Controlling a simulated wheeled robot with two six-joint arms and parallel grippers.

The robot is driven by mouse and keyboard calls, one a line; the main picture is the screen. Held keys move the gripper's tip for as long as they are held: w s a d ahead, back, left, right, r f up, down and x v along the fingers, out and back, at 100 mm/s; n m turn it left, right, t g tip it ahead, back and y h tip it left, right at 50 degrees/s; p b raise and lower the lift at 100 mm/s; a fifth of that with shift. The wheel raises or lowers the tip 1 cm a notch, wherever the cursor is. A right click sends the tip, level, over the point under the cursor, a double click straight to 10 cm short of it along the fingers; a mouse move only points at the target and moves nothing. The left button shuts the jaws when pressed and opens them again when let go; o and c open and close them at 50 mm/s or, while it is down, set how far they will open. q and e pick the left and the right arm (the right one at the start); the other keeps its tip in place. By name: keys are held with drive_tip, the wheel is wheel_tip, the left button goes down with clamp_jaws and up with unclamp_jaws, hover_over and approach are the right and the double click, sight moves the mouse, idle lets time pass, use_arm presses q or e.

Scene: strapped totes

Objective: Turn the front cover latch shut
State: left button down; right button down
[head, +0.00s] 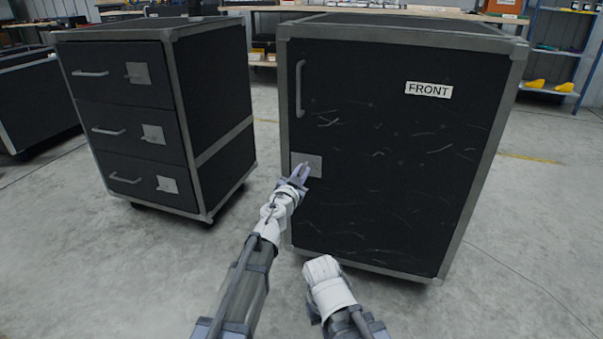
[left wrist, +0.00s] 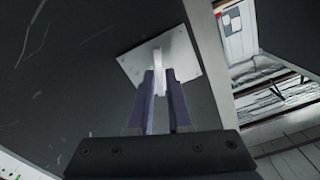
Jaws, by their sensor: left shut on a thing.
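The front cover (head: 400,150) is the large black panel of the right-hand case, with a white label (head: 429,90) reading FRONT. Its latch (head: 312,160) is a grey square plate with a small turning piece at the cover's left edge. In the left wrist view the latch plate (left wrist: 178,52) is pale, with the turning piece standing out from its middle. My left gripper (head: 301,172) is at the latch, its two fingers (left wrist: 160,78) shut on the turning piece. The fingers hide part of it. My right arm shows low in the head view; its fingers are not visible.
A vertical handle (head: 300,88) is on the cover above the latch. A black case with three drawers (head: 125,130) stands to the left, with a gap of floor between. Shelves and benches line the back. The floor (head: 90,260) at the front left is clear.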

use_arm(q)
drive_tip(key=m, duration=0.7)
drive_tip(key=shift+d+f, duration=0.1)
drive_tip(key=shift+d, duration=0.05)
drive_tip(key=m, duration=0.6)
drive_tip(key=shift+f+m, duration=0.15)
drive_tip(key=shift+m, duration=0.15)
idle(0.3)
drive_tip(key=c, duration=1)
unclamp_jaws()
drive_tip(key=shift+o, duration=0.2)
drive_tip(key=v, duration=0.7)
drive_tip(key=shift+s, duration=0.4)
